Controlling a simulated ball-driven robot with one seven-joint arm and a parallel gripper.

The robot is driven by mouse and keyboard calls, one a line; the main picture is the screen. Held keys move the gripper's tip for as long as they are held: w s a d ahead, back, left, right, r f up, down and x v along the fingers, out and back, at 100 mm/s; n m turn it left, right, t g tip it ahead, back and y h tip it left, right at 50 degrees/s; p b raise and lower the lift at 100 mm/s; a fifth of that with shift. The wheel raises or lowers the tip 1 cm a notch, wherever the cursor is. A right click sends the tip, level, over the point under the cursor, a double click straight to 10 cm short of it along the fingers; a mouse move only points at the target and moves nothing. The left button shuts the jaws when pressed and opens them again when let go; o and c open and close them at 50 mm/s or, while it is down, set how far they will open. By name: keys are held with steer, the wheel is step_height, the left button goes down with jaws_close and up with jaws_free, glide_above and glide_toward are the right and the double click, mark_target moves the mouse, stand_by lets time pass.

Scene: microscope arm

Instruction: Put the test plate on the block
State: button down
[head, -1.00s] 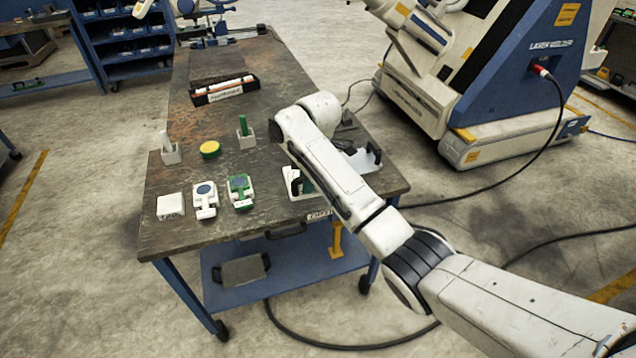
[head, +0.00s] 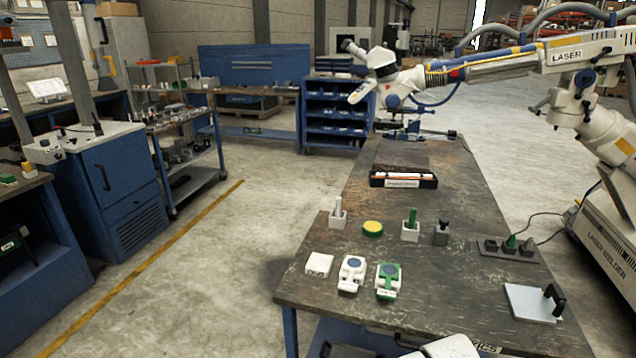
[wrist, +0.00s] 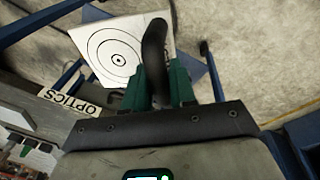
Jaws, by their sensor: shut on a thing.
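In the wrist view a white plate (wrist: 103,58) with black concentric rings shows beyond my jaws. My gripper (wrist: 162,88), with green fingers, is shut on the black curved handle (wrist: 154,45) of this plate, which hides part of it. The plate shows against the floor, out past the table edge. In the head view the gripper and held plate are out of frame. A small white block (head: 318,265) lies at the table's left front. I cannot tell for sure that it is the named block.
Another white plate (head: 528,302) with a black handle lies at the table's right. A dark holder (head: 490,246) is behind it. Two small devices (head: 352,274) (head: 388,281), a yellow disc (head: 372,229) and several upright pegs stand nearby. A microscope (head: 385,62) is at the back.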

steer(key=s+a+f+m+b, duration=0.1)
steer(key=s+a+f+m, duration=0.2)
steer(key=s, duration=0.3)
steer(key=shift+s+f+m, duration=0.35)
steer(key=shift+f+m, duration=0.05)
steer(key=shift+m, duration=0.3)
steer(key=shift+a, duration=0.15)
